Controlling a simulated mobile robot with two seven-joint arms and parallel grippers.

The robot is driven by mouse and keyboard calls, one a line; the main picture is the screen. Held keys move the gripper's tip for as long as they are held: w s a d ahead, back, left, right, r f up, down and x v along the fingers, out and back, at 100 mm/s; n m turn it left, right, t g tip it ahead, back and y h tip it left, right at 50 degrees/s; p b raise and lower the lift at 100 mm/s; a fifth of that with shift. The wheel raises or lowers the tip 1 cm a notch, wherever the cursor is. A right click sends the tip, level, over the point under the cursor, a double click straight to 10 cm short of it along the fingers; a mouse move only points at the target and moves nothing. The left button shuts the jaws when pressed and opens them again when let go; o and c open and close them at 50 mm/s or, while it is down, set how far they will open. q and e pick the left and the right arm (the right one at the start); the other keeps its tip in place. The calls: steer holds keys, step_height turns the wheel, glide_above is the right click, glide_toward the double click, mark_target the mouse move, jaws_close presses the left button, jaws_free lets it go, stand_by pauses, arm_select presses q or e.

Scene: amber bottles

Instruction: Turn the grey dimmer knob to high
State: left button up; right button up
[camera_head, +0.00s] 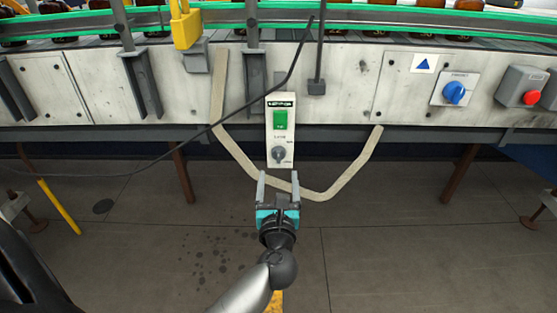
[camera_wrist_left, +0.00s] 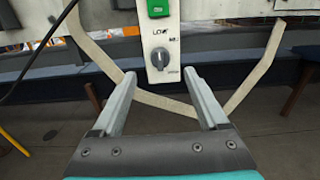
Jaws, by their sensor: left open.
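The grey dimmer knob (camera_head: 279,153) sits low on a pale upright panel (camera_head: 270,140) on the front of the conveyor frame, below a green switch (camera_head: 280,120). In the left wrist view the knob (camera_wrist_left: 160,58) shows past my fingertips, with small lettering beside it that I cannot fully read. My left gripper (camera_head: 278,178) is open and empty, just below and in front of the knob; its two fingers stand apart on either side of the knob's line in the left wrist view (camera_wrist_left: 163,78). They appear apart from the knob. My right gripper is not in view.
A blue knob (camera_head: 454,92) and a red button (camera_head: 531,97) are farther right on the frame. A beige strap (camera_head: 352,172) hangs in a loop around the panel. A black cable (camera_head: 215,124) crosses to its left. The floor below is mostly clear.

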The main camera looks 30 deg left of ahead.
mark_target(278, 157)
arm_select(q)
steer(key=b+x, duration=0.1)
steer(key=x, duration=0.6)
steer(key=shift+b, duration=0.4)
steer(key=shift+w+a, duration=0.4)
steer(key=shift+w, duration=0.2)
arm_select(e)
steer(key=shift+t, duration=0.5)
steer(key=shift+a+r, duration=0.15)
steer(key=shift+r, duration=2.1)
arm_select(q)
jaws_close()
